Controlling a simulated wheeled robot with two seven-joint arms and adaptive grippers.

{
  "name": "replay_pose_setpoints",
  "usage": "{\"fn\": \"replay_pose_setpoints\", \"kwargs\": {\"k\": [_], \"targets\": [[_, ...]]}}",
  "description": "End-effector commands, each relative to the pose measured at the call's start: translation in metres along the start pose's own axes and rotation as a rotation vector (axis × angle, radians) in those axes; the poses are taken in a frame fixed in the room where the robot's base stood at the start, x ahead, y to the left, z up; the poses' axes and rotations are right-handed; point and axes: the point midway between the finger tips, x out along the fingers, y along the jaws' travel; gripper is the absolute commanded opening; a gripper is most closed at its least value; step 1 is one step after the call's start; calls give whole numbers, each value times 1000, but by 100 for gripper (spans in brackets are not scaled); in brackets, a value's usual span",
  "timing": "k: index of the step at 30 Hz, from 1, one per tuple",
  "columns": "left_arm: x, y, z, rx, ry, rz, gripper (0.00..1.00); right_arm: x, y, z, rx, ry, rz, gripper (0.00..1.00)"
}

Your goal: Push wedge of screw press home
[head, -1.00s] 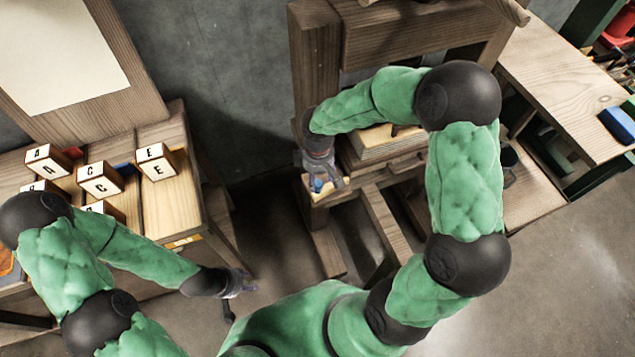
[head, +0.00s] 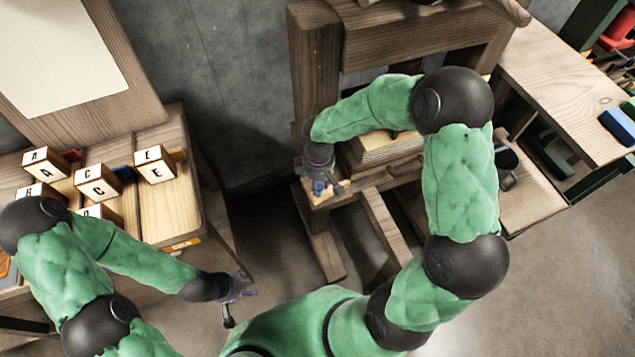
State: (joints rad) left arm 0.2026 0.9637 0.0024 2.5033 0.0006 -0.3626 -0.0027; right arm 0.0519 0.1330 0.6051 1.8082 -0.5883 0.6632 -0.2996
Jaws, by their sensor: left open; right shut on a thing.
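The wooden screw press (head: 318,60) stands at the upper middle, with a tall post and a thick cross beam. My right gripper (head: 321,190) is at the foot of the press's left post, pointing down. It is shut on a small blue thing (head: 319,187) just above a pale wooden ledge (head: 331,193). I cannot tell for sure whether this is the wedge, as the fingers cover most of it. My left gripper (head: 248,289) is open and empty over the floor at the lower left, away from the press.
A bench (head: 172,212) at left bears several white lettered blocks (head: 98,181). A board with a blank sheet (head: 55,50) leans behind it. A wooden table (head: 560,90) at right has a blue block (head: 617,126) on it. The floor between bench and press is clear.

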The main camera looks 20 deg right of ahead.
Motion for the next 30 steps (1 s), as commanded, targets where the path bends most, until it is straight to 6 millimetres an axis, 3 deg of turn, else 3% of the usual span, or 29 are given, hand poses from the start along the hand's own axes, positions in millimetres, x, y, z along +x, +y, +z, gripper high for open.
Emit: {"fn": "replay_pose_setpoints", "kwargs": {"k": [12,23,24,25,26,30], "targets": [[-20,7,1,0,0,0,44,-1,44,44,4,0,1,0],[-20,7,1,0,0,0,44,0,49,48,0,-2,3,0],[-20,7,1,0,0,0,44,0,49,48,0,-2,3,41],[-20,7,1,0,0,0,44,0,49,48,0,-2,4,49],[-20,7,1,0,0,0,44,0,49,48,0,-2,3,56],[-20,7,1,0,0,0,44,0,48,48,0,-2,2,56]]}}
